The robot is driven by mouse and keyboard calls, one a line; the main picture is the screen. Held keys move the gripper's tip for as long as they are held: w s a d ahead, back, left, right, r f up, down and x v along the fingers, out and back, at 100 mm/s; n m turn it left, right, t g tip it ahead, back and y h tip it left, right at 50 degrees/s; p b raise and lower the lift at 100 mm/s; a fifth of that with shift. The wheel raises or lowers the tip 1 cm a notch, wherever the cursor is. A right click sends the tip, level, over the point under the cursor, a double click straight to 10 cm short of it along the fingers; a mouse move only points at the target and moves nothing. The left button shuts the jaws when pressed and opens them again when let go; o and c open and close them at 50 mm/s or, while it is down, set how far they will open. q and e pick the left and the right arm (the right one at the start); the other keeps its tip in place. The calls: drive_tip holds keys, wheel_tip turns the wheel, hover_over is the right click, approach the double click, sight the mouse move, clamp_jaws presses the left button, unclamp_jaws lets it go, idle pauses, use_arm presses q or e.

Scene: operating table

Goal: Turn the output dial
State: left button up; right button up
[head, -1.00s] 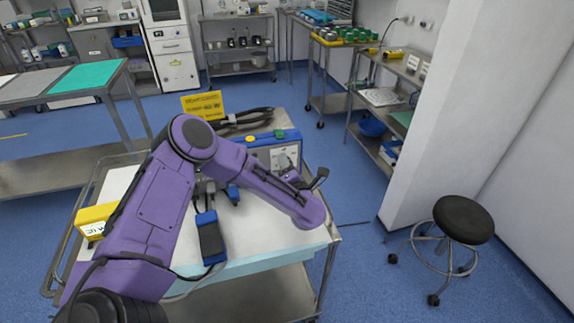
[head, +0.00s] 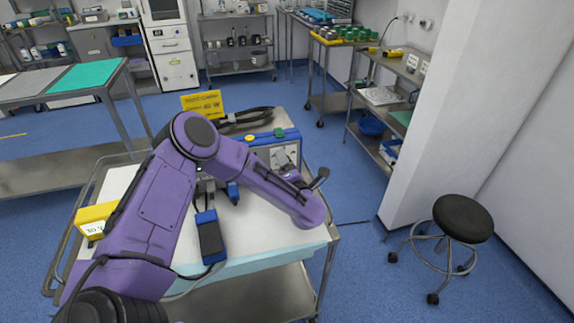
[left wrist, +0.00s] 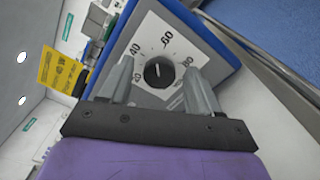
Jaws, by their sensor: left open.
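The output dial (left wrist: 159,71) is a black round knob on a pale panel with numbers around it, 40, 60 and 80 among them. It shows in the left wrist view between the two grey fingers of my left gripper (left wrist: 159,76). The fingers are open, one on each side of the knob; I cannot tell whether they touch it. The panel is the front of a blue-edged unit (head: 258,140) on the cart in the head view. There, my purple left arm reaches across the cart to it and hides part of it. My right gripper is not in view.
A yellow sign (head: 203,104) and black cables (head: 245,117) lie behind the unit. A blue-and-black pedal-like device (head: 210,238) and a yellow box (head: 93,220) sit on the cart (head: 285,247). A stool (head: 462,218) stands at right, by a white wall.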

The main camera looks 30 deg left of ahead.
use_arm(q)
drive_tip(key=b+v, duration=0.2)
drive_tip(key=v, duration=0.7)
drive_tip(key=shift+s+d, duration=0.1)
drive_tip(key=shift+d, duration=0.2)
drive_tip(key=shift+s+d, duration=0.3)
drive_tip(key=shift+s, duration=0.1)
